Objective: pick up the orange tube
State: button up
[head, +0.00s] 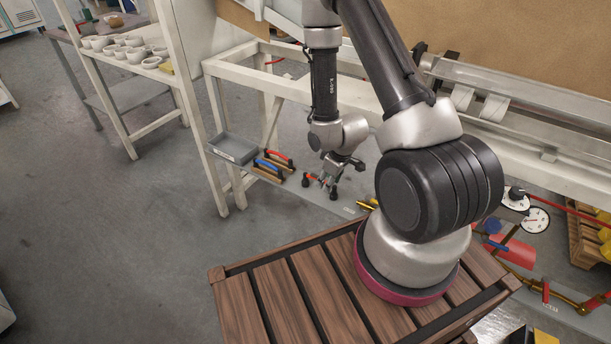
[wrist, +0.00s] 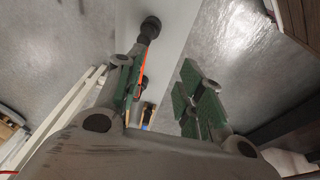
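In the wrist view, a thin orange strip (wrist: 143,66) with a black knob (wrist: 150,28) at its far end appears to be the orange tube. It lies on a grey surface beside my left-hand finger, which hides much of it. My gripper (wrist: 167,88) is open, its two green-padded fingers spread apart with nothing held between them. In the head view, my gripper (head: 331,177) is low over the grey shelf, between two black knobs with red-orange beside them. I cannot tell whether a finger touches the tube.
Blue- and red-handled tools (head: 268,166) and a grey bin (head: 233,149) are left of my gripper. A yellow-ended tool (head: 367,205) lies to its right. The white bench frame (head: 285,88) rises behind. A slatted wooden top (head: 300,296) is in front, with open floor at left.

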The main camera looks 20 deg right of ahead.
aim_at(316, 177)
jog(key=w+f, duration=0.2)
jog(key=w+a+f+n+t, duration=0.1)
jog(key=w, duration=0.2)
jog(key=w+f+t, duration=0.1)
jog(key=w+f, duration=0.1)
jog(key=shift+w+a+f, duration=0.15)
jog(key=shift+w+f, duration=0.2)
jog(key=shift+w, duration=0.05)
grip_shut()
